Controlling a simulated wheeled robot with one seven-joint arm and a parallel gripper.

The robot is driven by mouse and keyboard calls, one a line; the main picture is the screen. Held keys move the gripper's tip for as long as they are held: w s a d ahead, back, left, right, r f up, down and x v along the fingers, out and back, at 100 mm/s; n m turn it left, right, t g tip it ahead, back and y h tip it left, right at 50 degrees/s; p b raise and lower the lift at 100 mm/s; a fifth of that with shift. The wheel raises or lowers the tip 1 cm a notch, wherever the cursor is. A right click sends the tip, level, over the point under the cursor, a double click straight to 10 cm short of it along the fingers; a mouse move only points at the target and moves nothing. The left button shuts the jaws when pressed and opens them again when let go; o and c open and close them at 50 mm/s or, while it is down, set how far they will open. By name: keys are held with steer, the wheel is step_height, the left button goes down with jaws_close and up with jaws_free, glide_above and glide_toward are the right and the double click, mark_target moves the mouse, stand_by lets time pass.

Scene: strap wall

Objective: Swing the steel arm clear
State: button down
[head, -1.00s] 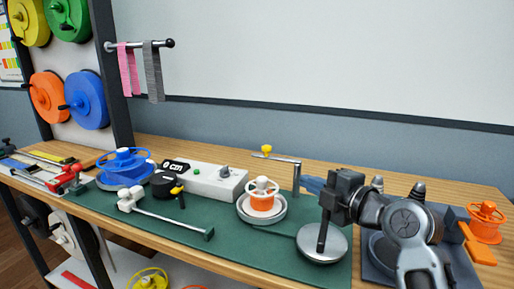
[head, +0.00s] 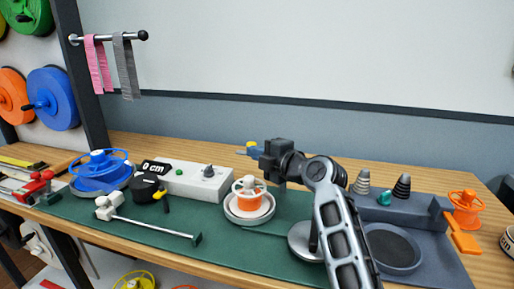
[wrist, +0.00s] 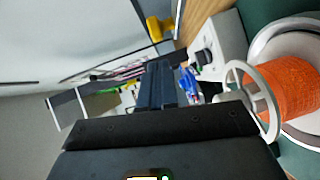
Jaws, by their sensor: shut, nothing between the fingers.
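The steel arm (wrist: 179,15) shows in the wrist view as a thin bar at the top, with a yellow knob (wrist: 154,28) at its end. In the head view the yellow knob (head: 252,145) sits behind and above the orange spool (head: 250,203); my gripper hides most of the bar and its post. My gripper (head: 256,151) is shut and empty, its fingertips close to the knob. In the wrist view the shut fingers (wrist: 165,82) lie below the knob, apart from it in the picture. Contact cannot be told from the head view.
The spool with its white handwheel (wrist: 236,78) stands near my gripper. A grey box (head: 195,182) with a 0 cm display stands to its left. A blue reel (head: 100,175) is farther left. A grey tray (head: 435,258) with cones lies right. Green mat (head: 90,208) is partly clear.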

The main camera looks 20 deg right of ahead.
mark_target(249, 144)
steer(key=shift+w+d+f, duration=0.15)
steer(key=shift+w+d, duration=0.1)
steer(key=shift+w, duration=0.3)
steer(key=shift+w+d+f, duration=0.1)
steer(key=shift+w+d, duration=0.15)
steer(key=shift+w, duration=0.3)
steer(key=shift+w+d+r+b, duration=0.15)
steer(key=shift+w+b, duration=0.15)
steer(key=shift+b, duration=0.55)
steer(key=shift+w+d+b, duration=0.15)
steer(key=shift+w+b, duration=0.15)
steer(key=shift+b, duration=0.55)
